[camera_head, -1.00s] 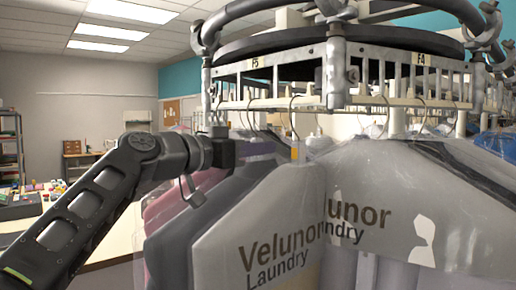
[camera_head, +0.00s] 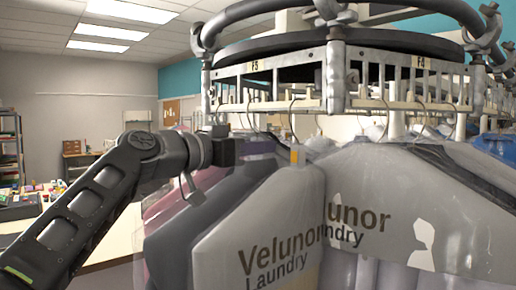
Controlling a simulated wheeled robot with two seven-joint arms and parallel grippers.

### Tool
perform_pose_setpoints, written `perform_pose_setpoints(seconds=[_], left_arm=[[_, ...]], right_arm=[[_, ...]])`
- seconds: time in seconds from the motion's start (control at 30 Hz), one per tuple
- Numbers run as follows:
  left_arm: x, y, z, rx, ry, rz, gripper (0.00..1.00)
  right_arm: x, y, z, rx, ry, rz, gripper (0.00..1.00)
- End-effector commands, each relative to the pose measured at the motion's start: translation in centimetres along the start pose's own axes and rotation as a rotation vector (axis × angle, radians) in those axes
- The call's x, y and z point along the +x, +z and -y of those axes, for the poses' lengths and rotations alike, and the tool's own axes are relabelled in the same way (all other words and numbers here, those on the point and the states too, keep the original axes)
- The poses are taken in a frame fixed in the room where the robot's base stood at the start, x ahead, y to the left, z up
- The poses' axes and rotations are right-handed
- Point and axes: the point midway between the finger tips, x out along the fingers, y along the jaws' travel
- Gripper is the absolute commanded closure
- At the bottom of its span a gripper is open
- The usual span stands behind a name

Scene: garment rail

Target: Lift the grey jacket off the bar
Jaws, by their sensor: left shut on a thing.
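A dark grey jacket (camera_head: 180,246) in a clear bag hangs at the left of the rail, partly behind a lighter bagged garment. My left gripper (camera_head: 232,151) comes in from the left and is shut at the top of this jacket, just below the bar (camera_head: 262,105). Its fingertips and the exact grip on the hanger or collar are hard to make out. My right gripper is out of view.
Light grey bagged garments marked Velunor Laundry (camera_head: 270,235) hang close on the right, crowding the gripper. The round rail frame (camera_head: 340,75) stands above. A cluttered counter (camera_head: 115,225) is at the left. Free air lies above my left arm.

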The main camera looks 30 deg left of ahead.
Motion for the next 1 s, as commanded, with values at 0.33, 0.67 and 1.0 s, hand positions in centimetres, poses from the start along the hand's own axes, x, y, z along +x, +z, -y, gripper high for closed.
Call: perform_pose_setpoints(seconds=[0.33,0.67,1.0], left_arm=[[-0.1,-1.8,0.0,0.000,-0.001,-0.007,1.00],[-0.1,-2.9,0.0,0.000,-0.001,-0.007,1.00],[-0.1,-2.9,0.0,0.000,-0.001,-0.007,1.00]], right_arm=[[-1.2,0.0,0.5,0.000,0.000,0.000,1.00],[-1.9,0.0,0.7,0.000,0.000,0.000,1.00],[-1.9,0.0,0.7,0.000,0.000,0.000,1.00]])
